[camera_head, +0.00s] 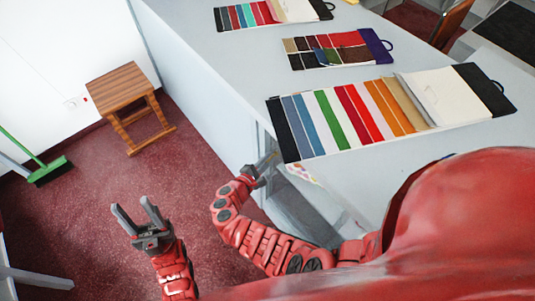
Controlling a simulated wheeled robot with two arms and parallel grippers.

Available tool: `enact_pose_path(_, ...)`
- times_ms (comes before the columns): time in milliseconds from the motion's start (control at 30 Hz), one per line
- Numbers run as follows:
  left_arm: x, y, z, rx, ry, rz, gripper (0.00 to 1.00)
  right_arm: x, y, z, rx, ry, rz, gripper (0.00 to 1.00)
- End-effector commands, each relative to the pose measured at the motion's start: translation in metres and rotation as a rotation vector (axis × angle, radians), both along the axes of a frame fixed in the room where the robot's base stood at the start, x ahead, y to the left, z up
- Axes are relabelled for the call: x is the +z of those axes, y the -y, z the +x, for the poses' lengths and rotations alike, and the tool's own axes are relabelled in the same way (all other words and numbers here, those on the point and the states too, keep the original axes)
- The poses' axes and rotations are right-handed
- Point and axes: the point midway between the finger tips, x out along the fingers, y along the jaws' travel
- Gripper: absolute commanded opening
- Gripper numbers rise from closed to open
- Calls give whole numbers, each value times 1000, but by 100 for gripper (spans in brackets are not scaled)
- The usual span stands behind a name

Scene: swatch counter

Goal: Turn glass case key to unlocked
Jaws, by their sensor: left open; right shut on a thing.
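My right gripper (267,160) is at the upper part of the counter's front side, just below the edge of the top. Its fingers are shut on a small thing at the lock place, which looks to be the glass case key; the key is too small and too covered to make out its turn. The glass case (300,213) shows as a grey, see-through front under the counter top, partly hidden by my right arm. My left gripper (131,205) is open and empty, over the red carpet to the left, well apart from the case.
The white counter top (235,70) carries a large striped swatch card (318,122) near the edge and smaller swatch sets (333,50) behind. A wooden stool (120,88) and a green broom (48,170) stand at left. The carpet between is clear.

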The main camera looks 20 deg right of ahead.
Motion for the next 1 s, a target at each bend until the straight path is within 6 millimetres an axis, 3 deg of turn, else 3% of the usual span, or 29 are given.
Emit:
enact_pose_path(167, 14, 0, 0, 0, 0, 0, 50, 3, 0, 0, -2, -151, -53, 0)
enact_pose_path(1000, 6, 0, 0, 0, 0, 0, 50, -2, 1, 0, -4, -489, -176, 0)
